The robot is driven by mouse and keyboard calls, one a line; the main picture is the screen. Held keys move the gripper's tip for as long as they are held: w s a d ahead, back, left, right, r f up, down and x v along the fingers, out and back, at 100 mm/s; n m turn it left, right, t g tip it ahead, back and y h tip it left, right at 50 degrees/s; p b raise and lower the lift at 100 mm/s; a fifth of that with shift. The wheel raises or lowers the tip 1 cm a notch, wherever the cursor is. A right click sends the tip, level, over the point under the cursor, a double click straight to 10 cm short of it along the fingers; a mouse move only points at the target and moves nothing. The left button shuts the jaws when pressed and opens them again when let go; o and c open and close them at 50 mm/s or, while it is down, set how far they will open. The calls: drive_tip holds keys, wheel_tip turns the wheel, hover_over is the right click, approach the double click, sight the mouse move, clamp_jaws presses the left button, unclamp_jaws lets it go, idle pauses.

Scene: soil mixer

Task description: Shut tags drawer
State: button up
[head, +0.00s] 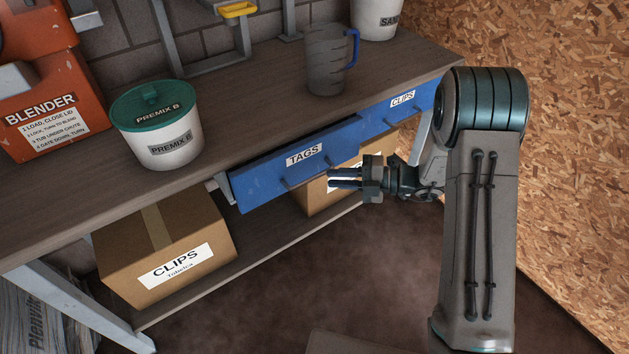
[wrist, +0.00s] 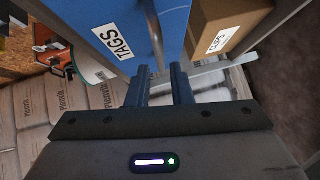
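The blue tags drawer (head: 270,177), with a white TAGS label, is under the workbench in the head view. Its front stands out a little past the neighbouring clips drawer, and a pale side piece shows at its left end. It also fills the top middle of the wrist view (wrist: 115,15). My gripper (head: 334,179) is in front of the drawer's right part. In the wrist view its two fingers (wrist: 158,78) are apart with nothing held between them. I cannot tell whether they touch the handle.
The blue clips drawer (head: 400,103) is to the right. Cardboard boxes stand on the shelf below, one at left (head: 165,245) and one behind my gripper (head: 322,195). A premix tub (head: 165,145), a jug (head: 327,70) and an orange blender (head: 40,90) stand on the bench (head: 250,120).

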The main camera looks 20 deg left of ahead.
sight(314, 176)
drive_tip(key=a, duration=0.2)
drive_tip(key=a+b, duration=0.1)
drive_tip(key=a, duration=0.1)
drive_tip(key=a+f, duration=0.1)
drive_tip(key=a, duration=0.1)
drive_tip(key=shift+s+a, duration=0.15)
drive_tip(key=shift+s, duration=0.15)
clamp_jaws()
